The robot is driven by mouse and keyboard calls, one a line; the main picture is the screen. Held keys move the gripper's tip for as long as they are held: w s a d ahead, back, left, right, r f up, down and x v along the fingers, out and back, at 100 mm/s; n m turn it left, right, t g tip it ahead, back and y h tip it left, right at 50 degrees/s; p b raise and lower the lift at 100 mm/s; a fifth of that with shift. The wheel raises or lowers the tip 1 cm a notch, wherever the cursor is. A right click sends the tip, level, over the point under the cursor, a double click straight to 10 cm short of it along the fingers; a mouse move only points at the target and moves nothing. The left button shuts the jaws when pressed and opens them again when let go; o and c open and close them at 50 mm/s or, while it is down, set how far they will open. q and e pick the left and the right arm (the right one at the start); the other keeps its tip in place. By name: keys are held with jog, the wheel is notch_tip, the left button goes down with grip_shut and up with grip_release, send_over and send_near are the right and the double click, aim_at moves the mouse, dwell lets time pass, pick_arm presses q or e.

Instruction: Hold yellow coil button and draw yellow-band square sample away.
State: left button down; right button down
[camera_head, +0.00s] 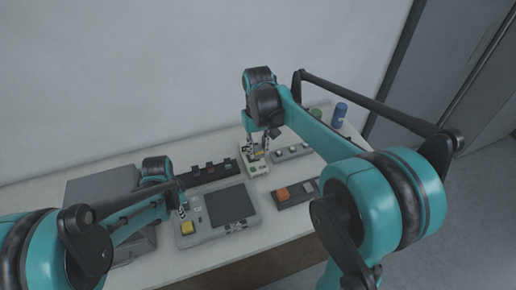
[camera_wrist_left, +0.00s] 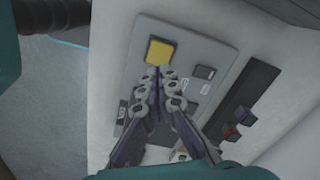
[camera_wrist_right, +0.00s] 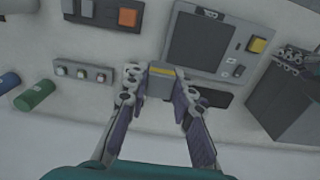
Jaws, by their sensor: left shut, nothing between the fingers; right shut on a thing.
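The yellow coil button (camera_head: 187,227) sits on a grey panel (camera_head: 213,237) that carries a dark square plate. My left gripper (camera_head: 182,210) is shut and empty at the button. In the left wrist view its fingertips lie at the lower edge of the yellow button (camera_wrist_left: 160,50); I cannot tell if they press it. My right gripper (camera_head: 257,153) is shut on the grey square sample (camera_wrist_right: 161,87), which shows a yellow band along its top edge in the right wrist view. In the head view the sample is mostly hidden by the fingers, over a small pale stand (camera_head: 258,168).
A dark strip with several small switches (camera_head: 205,172) lies behind the panel. An orange button (camera_head: 283,193) on a dark base is right of it. A grey button strip (camera_head: 292,152), green and blue cylinders (camera_head: 341,112) stand at back right. A grey box (camera_head: 95,183) stands left.

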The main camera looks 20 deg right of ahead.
pick_arm(q)
jog(key=shift+r, duration=0.15)
notch_tip(320, 180, up, 12)
dwell(0.6)
dwell(0.4)
